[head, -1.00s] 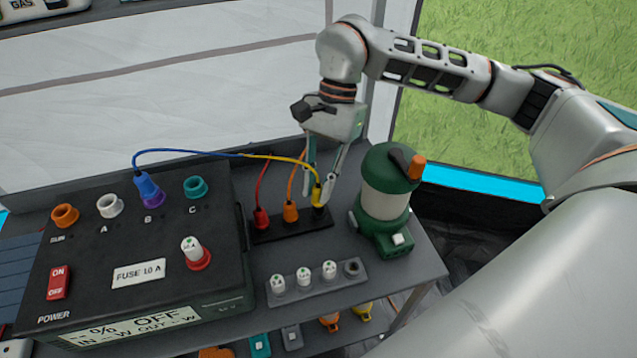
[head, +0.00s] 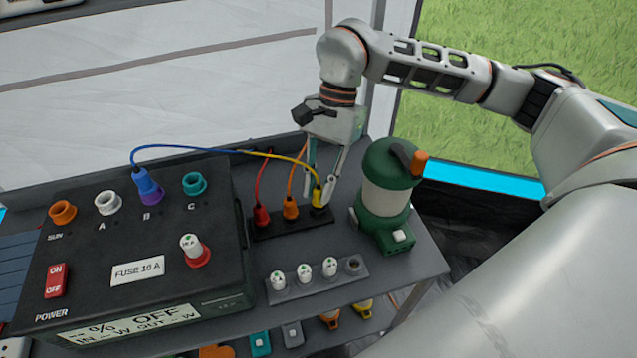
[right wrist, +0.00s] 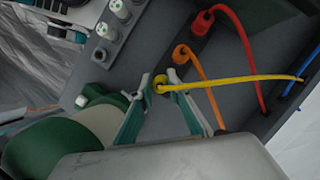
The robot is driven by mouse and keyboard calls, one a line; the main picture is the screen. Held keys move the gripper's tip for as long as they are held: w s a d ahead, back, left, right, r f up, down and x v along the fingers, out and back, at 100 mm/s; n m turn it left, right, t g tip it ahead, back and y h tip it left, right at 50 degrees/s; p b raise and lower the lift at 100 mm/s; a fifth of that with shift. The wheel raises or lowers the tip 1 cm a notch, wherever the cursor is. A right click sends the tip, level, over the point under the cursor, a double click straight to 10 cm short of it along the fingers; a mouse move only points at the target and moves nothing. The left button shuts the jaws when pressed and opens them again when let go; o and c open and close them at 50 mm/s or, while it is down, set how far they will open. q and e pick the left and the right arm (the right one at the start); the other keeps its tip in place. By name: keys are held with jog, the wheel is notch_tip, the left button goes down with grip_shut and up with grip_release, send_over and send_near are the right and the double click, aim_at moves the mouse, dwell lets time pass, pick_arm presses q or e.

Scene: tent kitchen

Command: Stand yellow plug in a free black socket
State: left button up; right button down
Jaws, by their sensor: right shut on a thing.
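The yellow plug (head: 317,194) is upright between the fingers of my right gripper (head: 322,197), which is shut on it. It is at the right end of the black socket strip (head: 268,232), over or in the rightmost socket. I cannot tell whether it is fully seated. The right wrist view shows the yellow plug (right wrist: 160,83) between the fingertips, its cable running right. A red plug (head: 262,215) and an orange plug (head: 290,209) stand in the strip's other sockets. My left gripper is out of view.
A green lantern (head: 385,195) stands close to the right of my right gripper. The black power box (head: 160,240) is at left. A grey fuse holder (head: 325,282) with several white fuses lies in front. The shelf's right edge is near the lantern.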

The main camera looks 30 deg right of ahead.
jog(key=shift+f, duration=0.75)
jog(key=c, duration=1.8)
grip_release()
jog(key=shift+c, duration=0.2)
jog(key=shift+r, duration=0.1)
jog(key=w+d+r, duration=0.2)
jog(key=w+d, duration=0.1)
jog(key=d, duration=0.3)
jog(key=w+d+r, duration=0.2)
jog(key=w+d, duration=0.2)
jog(key=d, duration=0.2)
jog(key=shift+r, duration=0.3)
jog(key=shift+w+a, duration=0.1)
jog(key=shift+a, duration=0.05)
